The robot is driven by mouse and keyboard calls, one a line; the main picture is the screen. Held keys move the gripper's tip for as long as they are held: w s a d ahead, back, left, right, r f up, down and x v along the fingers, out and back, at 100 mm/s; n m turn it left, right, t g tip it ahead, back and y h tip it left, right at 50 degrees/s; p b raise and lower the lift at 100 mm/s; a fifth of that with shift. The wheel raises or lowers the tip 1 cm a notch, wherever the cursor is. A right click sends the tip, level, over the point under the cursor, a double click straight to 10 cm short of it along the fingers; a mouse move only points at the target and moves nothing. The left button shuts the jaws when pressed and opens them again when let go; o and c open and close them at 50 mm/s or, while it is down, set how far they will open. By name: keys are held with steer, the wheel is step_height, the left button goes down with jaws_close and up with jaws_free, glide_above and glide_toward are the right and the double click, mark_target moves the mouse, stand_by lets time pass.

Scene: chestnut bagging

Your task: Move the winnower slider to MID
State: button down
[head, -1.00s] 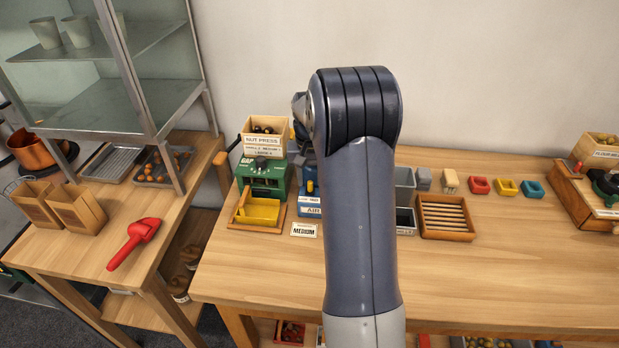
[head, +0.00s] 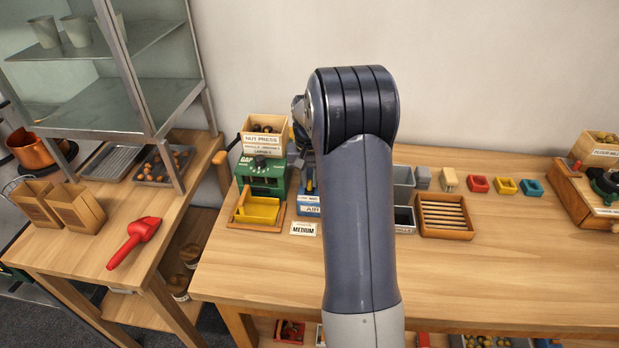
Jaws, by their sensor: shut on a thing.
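The blue winnower (head: 309,205), with an AIR label on its front, stands on the table just right of the green nut press. My arm covers most of it. My gripper (head: 309,178) reaches down at the winnower's top front, left of my forearm, and only a small part of it shows. It is shut on the winnower slider, whose small yellow-orange part is barely visible at the fingers. The slider's scale and exact position are hidden. A MEDIUM card (head: 303,229) lies on the table in front of the winnower.
The green nut press (head: 262,177) with its yellow tray (head: 257,210) stands close on the left. A slatted wooden tray (head: 446,234) and small coloured trays lie right of my arm. A red scoop (head: 134,242) lies on the left table. The front of the table is clear.

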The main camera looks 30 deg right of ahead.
mark_target(314, 192)
steer(key=shift+d, duration=0.1)
steer(key=shift+s+d, duration=0.4)
steer(key=shift+d, duration=0.15)
steer(key=c, duration=1.4)
jaws_free()
steer(key=shift+r, duration=0.1)
step_height(314, 192, up, 11)
steer(key=shift+f+b, duration=0.2)
steer(key=shift+b, duration=0.25)
steer(key=shift+a, duration=0.1)
